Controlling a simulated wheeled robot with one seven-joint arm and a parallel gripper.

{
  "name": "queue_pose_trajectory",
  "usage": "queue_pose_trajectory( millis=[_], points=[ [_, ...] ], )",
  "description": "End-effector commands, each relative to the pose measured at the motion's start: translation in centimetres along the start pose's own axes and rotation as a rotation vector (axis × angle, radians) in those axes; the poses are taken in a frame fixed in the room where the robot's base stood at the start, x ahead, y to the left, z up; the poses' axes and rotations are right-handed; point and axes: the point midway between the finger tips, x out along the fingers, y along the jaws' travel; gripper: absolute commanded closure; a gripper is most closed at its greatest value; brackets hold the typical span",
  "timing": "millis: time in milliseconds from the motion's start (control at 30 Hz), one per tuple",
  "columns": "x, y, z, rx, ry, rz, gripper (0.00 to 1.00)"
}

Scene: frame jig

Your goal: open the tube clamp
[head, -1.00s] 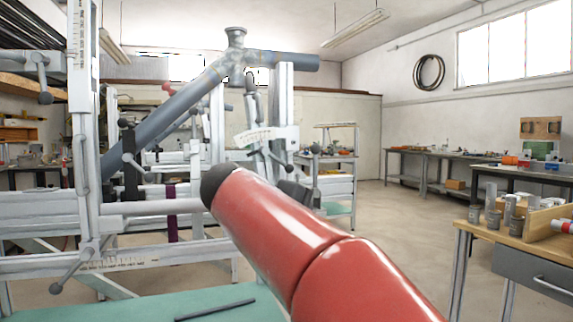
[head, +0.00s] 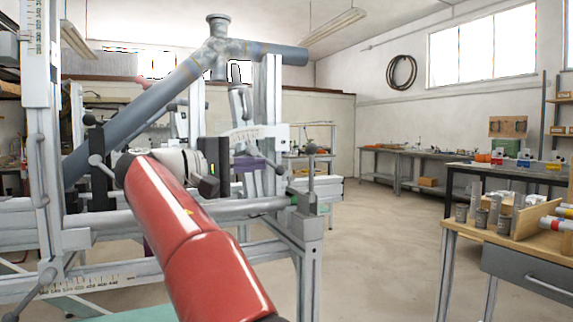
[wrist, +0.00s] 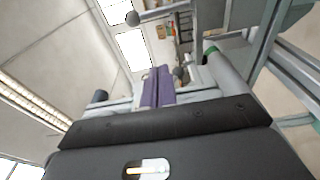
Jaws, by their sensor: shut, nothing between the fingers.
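The bicycle frame's grey tubes meet at a joint (head: 217,50) in the head view, held in the metal jig. A purple clamp-like piece (head: 246,163) sits low by the jig's upright, just beyond my gripper. In the wrist view two purple strips (wrist: 158,88) stand side by side ahead of the fingers. I cannot tell whether this is the tube clamp, or if it is open. A black holder (head: 98,165) with a ball-ended lever grips the slanting tube at left. My gripper (head: 212,168) is shut and empty, short of the purple piece; its dark fingers (wrist: 165,120) fill the lower wrist view.
The jig's horizontal rail (head: 250,207) runs under my gripper to an end post with a ball knob (head: 311,149). A wooden bench (head: 510,245) with metal cylinders stands at right. The floor between is clear.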

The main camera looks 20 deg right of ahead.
Motion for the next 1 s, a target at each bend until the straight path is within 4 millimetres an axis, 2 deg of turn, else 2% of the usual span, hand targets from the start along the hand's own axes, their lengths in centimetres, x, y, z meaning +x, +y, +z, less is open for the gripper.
queue_pose_trajectory(
  millis=[167,533,700,1000],
  points=[
    [2.3,-0.1,0.1,0.001,-0.004,0.0,1.0],
    [10.1,0.0,0.1,0.0,-0.005,-0.001,1.0],
    [8.9,-0.1,2.6,0.002,0.002,0.0,1.0],
    [8.4,0.0,3.8,0.001,0.0,0.0,1.0]
  ],
)
